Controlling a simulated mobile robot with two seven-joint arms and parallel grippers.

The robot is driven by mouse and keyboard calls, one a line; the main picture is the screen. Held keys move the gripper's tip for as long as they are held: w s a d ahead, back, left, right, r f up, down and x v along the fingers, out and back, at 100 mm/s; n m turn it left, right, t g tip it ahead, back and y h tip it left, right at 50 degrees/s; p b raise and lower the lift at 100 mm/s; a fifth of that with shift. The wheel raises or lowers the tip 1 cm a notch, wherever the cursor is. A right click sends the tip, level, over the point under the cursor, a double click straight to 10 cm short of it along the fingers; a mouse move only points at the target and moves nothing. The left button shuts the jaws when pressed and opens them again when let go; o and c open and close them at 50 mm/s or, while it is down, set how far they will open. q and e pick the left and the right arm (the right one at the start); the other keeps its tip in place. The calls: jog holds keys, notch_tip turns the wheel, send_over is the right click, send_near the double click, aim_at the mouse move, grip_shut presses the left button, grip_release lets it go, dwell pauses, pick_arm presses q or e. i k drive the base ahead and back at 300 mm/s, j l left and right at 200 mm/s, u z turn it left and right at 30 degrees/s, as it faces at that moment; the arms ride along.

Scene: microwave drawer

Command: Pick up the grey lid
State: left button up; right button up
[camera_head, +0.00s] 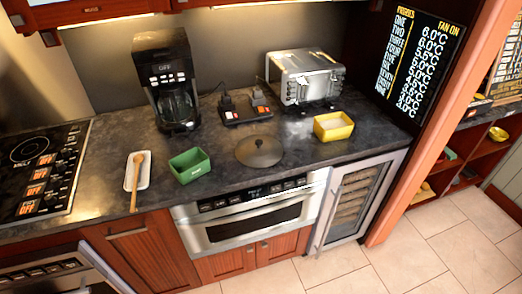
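The grey lid (260,151) lies on the dark countertop (222,205) near its front edge, above the built-in microwave drawer. It is round and flat with a small knob in the middle and shows in full. Nothing covers it or touches it from above. Neither of my grippers shows in the head view.
A green container (190,165) stands left of the lid and a yellow container (333,126) right of it. Behind are a black device (245,110), a coffee maker (170,80) and a toaster oven (304,76). A spoon (137,180) lies on a white rest at left.

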aim_at(256, 151)
jog(key=u, duration=2)
jog(key=k+l+z, duration=0.2)
jog(key=l, duration=0.55)
jog(key=l+z, duration=0.15)
jog(key=l, duration=0.55)
